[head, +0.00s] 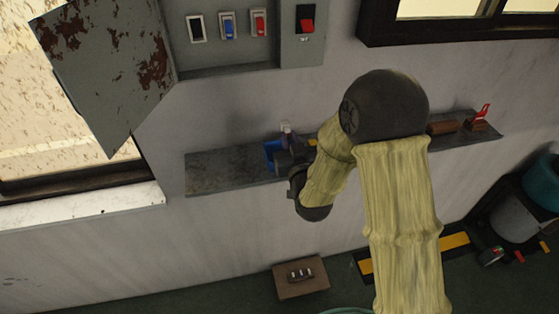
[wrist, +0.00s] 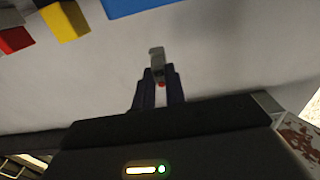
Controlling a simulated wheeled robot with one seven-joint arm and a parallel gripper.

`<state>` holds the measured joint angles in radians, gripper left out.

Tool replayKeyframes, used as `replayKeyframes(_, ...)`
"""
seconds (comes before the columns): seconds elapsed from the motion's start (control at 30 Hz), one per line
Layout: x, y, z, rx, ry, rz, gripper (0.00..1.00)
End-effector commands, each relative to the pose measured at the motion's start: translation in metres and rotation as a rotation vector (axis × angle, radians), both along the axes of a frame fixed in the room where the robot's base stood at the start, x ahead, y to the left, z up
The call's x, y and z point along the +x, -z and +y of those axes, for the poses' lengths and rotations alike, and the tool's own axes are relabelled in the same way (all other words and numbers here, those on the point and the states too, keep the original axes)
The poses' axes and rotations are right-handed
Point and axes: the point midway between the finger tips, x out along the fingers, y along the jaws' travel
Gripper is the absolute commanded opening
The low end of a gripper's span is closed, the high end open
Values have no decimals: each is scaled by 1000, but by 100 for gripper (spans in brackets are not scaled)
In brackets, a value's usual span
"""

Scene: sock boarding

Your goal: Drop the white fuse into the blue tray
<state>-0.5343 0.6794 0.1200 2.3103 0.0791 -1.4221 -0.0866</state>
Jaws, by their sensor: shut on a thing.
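My gripper (wrist: 158,78) is shut on the white fuse (wrist: 161,97), which shows between the dark fingers in the wrist view with a grey end sticking out past the tips. In the head view my gripper (head: 287,136) is above the wall shelf, close to the blue tray (head: 271,152), and the fuse is too small there to make out clearly. My arm hides part of the shelf. In the wrist view the blue tray (wrist: 135,5) is cut off at the top edge, apart from the fuse.
A yellow tray (wrist: 65,20) and a red tray (wrist: 15,40) are beside the blue one. The grey shelf (head: 225,172) is bare at its left. An open grey panel with switches (head: 228,25) is above. A brown box (head: 301,288) with several small pieces is below.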

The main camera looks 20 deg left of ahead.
Motion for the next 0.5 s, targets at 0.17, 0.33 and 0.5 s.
replayKeyframes(0.17,0,9,0,-1,0,1,0)
replayKeyframes(0.33,0,9,0,0,0,0,0)
replayKeyframes(0.5,0,9,0,0,0,0,30)
